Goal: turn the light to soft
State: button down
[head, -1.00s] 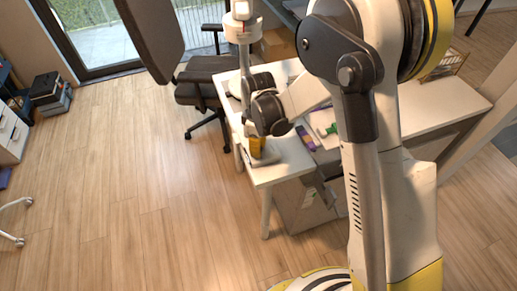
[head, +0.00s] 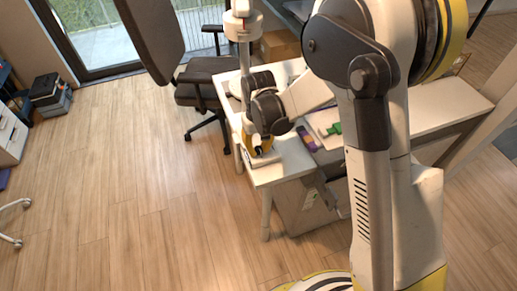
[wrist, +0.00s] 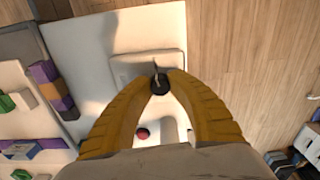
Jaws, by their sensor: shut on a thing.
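In the head view my gripper (head: 258,147) is low over the desk's near left corner, by the plate (head: 264,160). I cannot read any light marking, and the fingers hide part of the knob.
The white desk (head: 285,168) carries purple and green blocks (wrist: 45,72) to the left in the wrist view. A small red round thing (wrist: 142,133) lies between my fingers. A dark office chair (head: 195,92) stands behind the desk. Wooden floor is free at left.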

aim_at(258, 148)
jog(key=shift+m, duration=0.5)
jog(key=c, duration=1.2)
grip_release()
notch_tip(258, 148, up, 12)
